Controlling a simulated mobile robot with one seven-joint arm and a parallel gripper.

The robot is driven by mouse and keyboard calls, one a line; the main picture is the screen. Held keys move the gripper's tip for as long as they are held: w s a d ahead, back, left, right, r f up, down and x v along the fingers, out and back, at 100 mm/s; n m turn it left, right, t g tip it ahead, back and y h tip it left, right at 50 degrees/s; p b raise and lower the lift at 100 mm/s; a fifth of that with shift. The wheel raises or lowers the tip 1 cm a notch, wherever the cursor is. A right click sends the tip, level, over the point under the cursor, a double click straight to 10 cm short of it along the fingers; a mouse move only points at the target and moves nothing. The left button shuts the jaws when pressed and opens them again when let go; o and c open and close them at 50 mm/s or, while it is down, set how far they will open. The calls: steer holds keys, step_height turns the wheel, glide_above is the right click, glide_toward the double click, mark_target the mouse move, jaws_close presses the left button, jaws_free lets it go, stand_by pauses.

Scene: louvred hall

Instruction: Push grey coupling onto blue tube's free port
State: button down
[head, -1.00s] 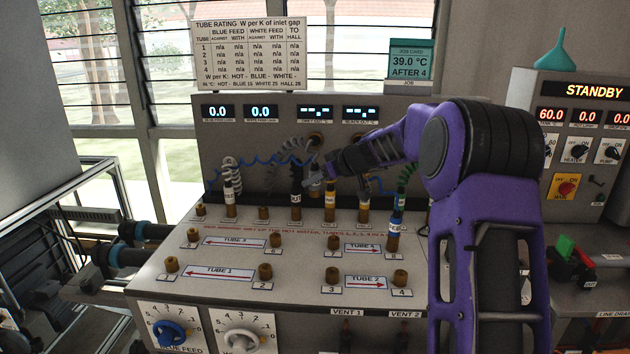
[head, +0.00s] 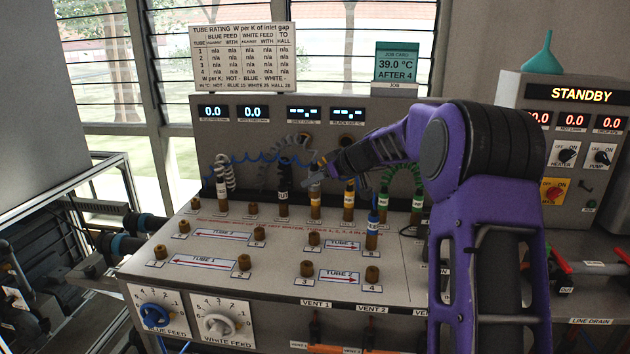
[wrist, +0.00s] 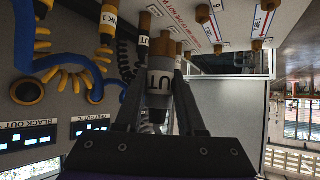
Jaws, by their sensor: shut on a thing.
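A blue-banded coupling (head: 372,232) stands upright on the right. I cannot tell which free port belongs to the blue tube.
Bare brown ports (head: 307,268) dot the bench front. In the wrist view, orange-and-black couplings (wrist: 108,22) and a black coiled hose (wrist: 126,60) lie left of the gripper.

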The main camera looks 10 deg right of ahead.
step_height(320, 180, down, 8)
steer(key=b, duration=0.3)
steer(key=shift+r, duration=0.25)
steer(key=shift+f, duration=0.1)
steer(key=shift+f+b, duration=0.25)
steer(key=shift+b, duration=0.65)
steer(key=shift+f, duration=0.45)
steer(key=shift+f, duration=1.2)
steer(key=shift+c, duration=2.2)
jaws_free()
